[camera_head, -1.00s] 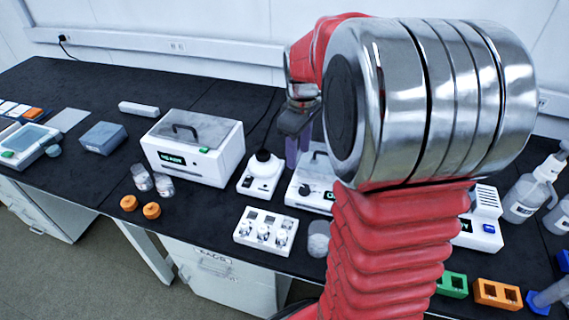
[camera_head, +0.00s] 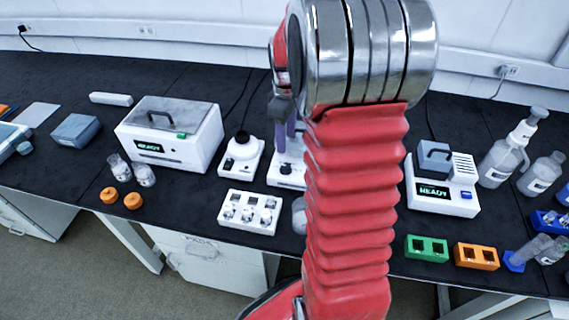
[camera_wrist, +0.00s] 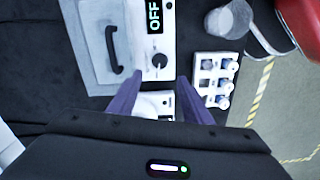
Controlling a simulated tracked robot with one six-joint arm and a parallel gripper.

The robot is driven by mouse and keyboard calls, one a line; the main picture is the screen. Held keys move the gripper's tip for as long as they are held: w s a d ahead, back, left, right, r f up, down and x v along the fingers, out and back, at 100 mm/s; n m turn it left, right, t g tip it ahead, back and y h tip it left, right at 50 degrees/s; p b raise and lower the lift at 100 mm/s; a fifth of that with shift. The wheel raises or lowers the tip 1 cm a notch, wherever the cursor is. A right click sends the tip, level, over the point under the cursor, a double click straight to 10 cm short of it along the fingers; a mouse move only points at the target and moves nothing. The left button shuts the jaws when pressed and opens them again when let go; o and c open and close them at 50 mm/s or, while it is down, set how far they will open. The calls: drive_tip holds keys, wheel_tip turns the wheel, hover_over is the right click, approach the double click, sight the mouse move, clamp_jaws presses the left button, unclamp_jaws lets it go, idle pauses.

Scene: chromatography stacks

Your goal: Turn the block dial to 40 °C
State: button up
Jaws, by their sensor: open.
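The white heater block unit lies ahead of my gripper in the wrist view, with a grey lid and black handle (camera_wrist: 113,50). Its display (camera_wrist: 155,14) reads OFF. The round black dial (camera_wrist: 159,60) sits on the panel beside the display; its setting is too small to read. My gripper (camera_wrist: 160,79) is open and empty, its purple fingers spread to either side of the dial's line and apart from it. In the head view the unit (camera_head: 288,174) is mostly hidden behind my arm, with the gripper fingers (camera_head: 286,120) above it.
A white rack of small vials (camera_head: 250,212) stands in front of the unit. A small white device with a black top (camera_head: 241,155) is at its left. A larger lidded box (camera_head: 168,138) and another READY unit (camera_head: 440,185) flank the area.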

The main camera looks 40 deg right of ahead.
sight(286, 166)
wheel_tip(286, 166, down, 12)
drive_tip(key=shift+r, duration=0.2)
drive_tip(key=shift+c, duration=0.3)
